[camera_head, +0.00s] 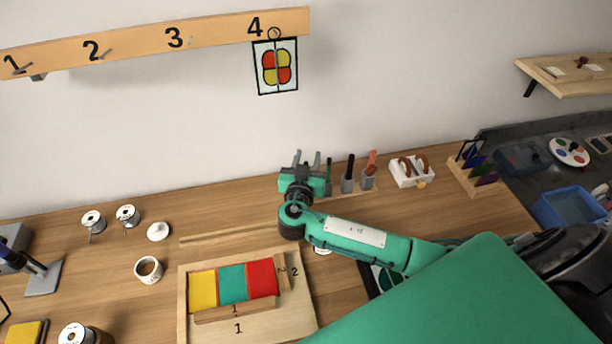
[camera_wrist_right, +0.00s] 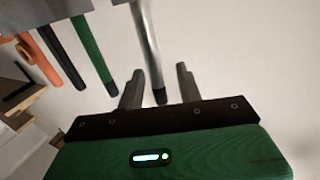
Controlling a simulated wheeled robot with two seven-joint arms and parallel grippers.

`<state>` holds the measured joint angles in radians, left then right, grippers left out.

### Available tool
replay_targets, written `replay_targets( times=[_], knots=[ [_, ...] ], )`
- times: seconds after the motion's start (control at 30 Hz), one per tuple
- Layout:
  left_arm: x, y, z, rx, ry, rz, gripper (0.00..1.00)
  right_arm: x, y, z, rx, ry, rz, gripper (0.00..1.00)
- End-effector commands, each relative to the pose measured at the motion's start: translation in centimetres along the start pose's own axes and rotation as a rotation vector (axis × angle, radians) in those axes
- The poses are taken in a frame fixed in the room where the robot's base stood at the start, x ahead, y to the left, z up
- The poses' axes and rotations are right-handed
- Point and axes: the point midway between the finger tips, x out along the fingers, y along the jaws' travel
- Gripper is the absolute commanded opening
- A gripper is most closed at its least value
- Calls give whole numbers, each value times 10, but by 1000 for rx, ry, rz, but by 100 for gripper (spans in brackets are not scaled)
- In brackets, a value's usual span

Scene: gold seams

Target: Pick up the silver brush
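In the right wrist view the silver brush (camera_wrist_right: 149,45) shows as a pale metallic shaft with a dark lower tip. It lies between the two fingers of my right gripper (camera_wrist_right: 159,86), with gaps visible on both sides. The fingers are apart and do not appear to touch it. In the head view my right gripper (camera_head: 307,160) is at the tool rack (camera_head: 370,192) near the wall, at the rack's left end. The silver brush cannot be made out clearly there, behind the gripper. My left gripper is not in view.
Beside the gripper stand a green-handled tool (camera_head: 329,172), a black-handled tool (camera_head: 349,168) and an orange-handled tool (camera_head: 371,164). A white box (camera_head: 411,179) is further right. A wooden tray (camera_head: 300,319) with coloured panels is in front.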

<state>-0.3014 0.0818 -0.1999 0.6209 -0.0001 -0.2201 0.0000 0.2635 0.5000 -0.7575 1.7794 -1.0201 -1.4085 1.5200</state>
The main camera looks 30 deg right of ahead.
Motion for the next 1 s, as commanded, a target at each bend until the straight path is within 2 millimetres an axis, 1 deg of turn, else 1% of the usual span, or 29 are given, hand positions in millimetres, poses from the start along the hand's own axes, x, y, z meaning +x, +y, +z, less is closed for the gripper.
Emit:
replay_targets(
  times=[0.13, 0.17, 0.3, 0.33, 0.63, 0.73, 0.87, 1.0],
  knots=[
    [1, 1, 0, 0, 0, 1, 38, 0, 0, 1, 0, 0, 0, 36],
    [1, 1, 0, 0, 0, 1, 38, 0, 0, 1, 0, 0, 0, 32],
    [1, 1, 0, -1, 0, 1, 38, 0, 0, 1, 0, 0, 0, 4],
    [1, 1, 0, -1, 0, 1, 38, -1, 0, 1, 0, 0, 0, 0],
    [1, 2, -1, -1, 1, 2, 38, -1, 0, 0, 0, 0, 0, 0],
    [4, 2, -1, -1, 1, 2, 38, -1, -1, -5, 2, 0, 0, 0],
    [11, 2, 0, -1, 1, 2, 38, -1, 0, -24, 6, 2, -1, 0],
    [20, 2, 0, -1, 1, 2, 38, -1, 0, -53, 7, 2, -1, 0]
  ],
)
